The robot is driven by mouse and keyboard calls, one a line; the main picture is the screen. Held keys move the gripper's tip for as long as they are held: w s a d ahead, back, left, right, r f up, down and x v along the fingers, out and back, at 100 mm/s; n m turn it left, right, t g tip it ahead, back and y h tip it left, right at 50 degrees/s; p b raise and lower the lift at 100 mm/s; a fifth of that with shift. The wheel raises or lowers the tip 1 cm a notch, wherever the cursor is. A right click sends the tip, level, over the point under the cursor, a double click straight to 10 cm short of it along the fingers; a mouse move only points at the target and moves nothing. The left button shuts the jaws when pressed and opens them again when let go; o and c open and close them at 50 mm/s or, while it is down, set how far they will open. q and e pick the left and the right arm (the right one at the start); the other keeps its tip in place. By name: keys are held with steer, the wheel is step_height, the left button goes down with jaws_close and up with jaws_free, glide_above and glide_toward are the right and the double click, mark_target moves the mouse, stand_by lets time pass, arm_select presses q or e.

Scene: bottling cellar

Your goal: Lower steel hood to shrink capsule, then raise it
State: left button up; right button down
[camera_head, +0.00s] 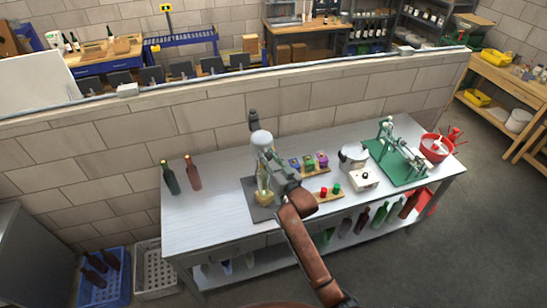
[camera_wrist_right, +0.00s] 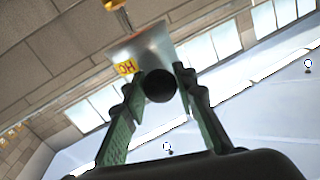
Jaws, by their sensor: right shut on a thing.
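The steel hood (camera_head: 261,138) is a pale grey dome on a stand on the bench, and it also shows in the right wrist view (camera_wrist_right: 152,46) with a yellow label. My right gripper (camera_wrist_right: 157,84) is shut on the hood's round black knob (camera_wrist_right: 160,87), with a green finger on each side. In the head view the right gripper (camera_head: 267,158) is beside the hood, partly hiding the stand. Below the hood a yellowish bottle shape (camera_head: 264,182) stands over a wooden block (camera_head: 265,198) on a dark base (camera_head: 250,205). Its capsule cannot be made out. My left gripper is out of view.
Coloured pieces stand on small wooden boards (camera_head: 316,173) right of the hood. Two dark bottles (camera_head: 194,174) stand left. A low block wall (camera_head: 180,125) runs behind the bench.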

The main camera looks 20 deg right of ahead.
steer(key=shift+r, duration=0.45)
steer(key=c, duration=2)
jaws_free()
steer(key=o, duration=0.5)
steer(key=shift+f, duration=0.1)
steer(key=shift+c, duration=0.2)
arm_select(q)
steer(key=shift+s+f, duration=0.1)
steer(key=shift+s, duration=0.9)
arm_select(e)
steer(key=shift+f, duration=0.1)
steer(key=shift+s, duration=0.25)
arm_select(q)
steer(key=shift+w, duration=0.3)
arm_select(e)
steer(key=s+d, duration=0.1)
steer(key=s, duration=1)
steer(key=shift+s+d, duration=0.2)
steer(key=shift+d, duration=0.15)
